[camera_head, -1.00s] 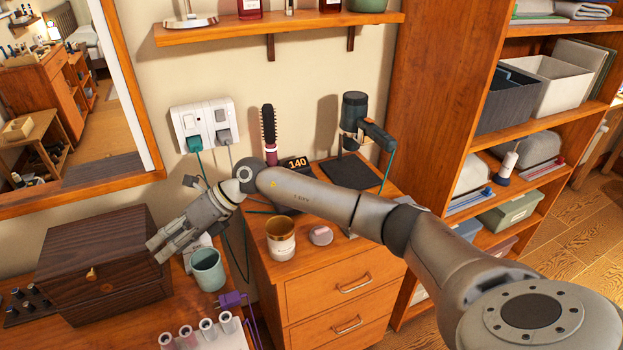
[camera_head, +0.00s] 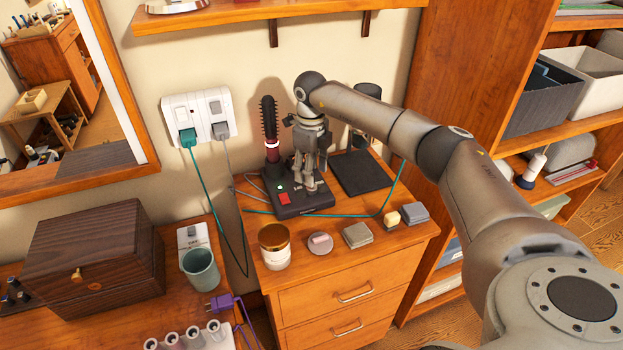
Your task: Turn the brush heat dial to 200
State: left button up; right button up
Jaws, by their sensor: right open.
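The heat brush (camera_head: 269,130) stands upright in its dark base (camera_head: 290,203) on the wooden cabinet. A green light and a red switch show on the base's left part. My right gripper (camera_head: 311,189) points down over the right part of the base, with its fingers open. Its fingertips are at or just above the base top; I cannot tell whether they touch. The heat dial and the number display are hidden behind the gripper. My left gripper is not in view.
A dark stand (camera_head: 360,173) is to the right. A green cable (camera_head: 385,208) crosses the cabinet top. A wall outlet (camera_head: 198,118) is behind left.

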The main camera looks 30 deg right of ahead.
notch_tip(320, 180, down, 5)
jog(key=shift+d+r+p, duration=0.1)
jog(key=shift+d+p, duration=0.05)
jog(key=shift+p, duration=0.35)
jog(key=shift+f, duration=0.25)
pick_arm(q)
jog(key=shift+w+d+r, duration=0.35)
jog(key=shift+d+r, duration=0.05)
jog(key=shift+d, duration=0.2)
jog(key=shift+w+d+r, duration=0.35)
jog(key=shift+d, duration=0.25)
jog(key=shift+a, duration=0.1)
pick_arm(e)
jog(key=shift+w, duration=0.1)
jog(key=c, duration=1)
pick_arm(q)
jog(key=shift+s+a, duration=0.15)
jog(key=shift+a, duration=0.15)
pick_arm(e)
jog(key=shift+c, duration=0.2)
